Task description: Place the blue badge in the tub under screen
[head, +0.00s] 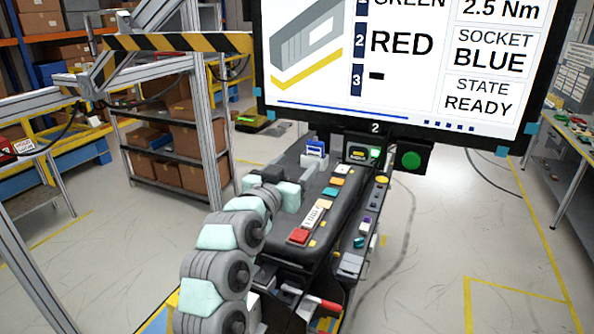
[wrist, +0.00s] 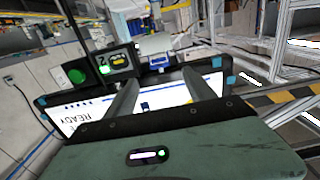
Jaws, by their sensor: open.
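A blue and white badge-like piece (head: 316,149) stands in a pale holder at the far end of the dark console (head: 318,187), just below the screen's lower edge. A blue and white piece, likely the same one, shows in the wrist view (wrist: 160,61), past the screen's edge and between my fingers. My gripper (head: 310,174) is over the console's left side, short of the badge. In the wrist view my gripper (wrist: 164,78) has its fingers apart with nothing between them. A dark box with a yellow label (head: 358,153) sits under the screen; I cannot tell whether it is the tub.
The large screen (head: 390,60) overhangs the console's far end. A green round button (head: 411,159) is right of the dark box. Metal framing (head: 205,90) stands at left; open floor lies right.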

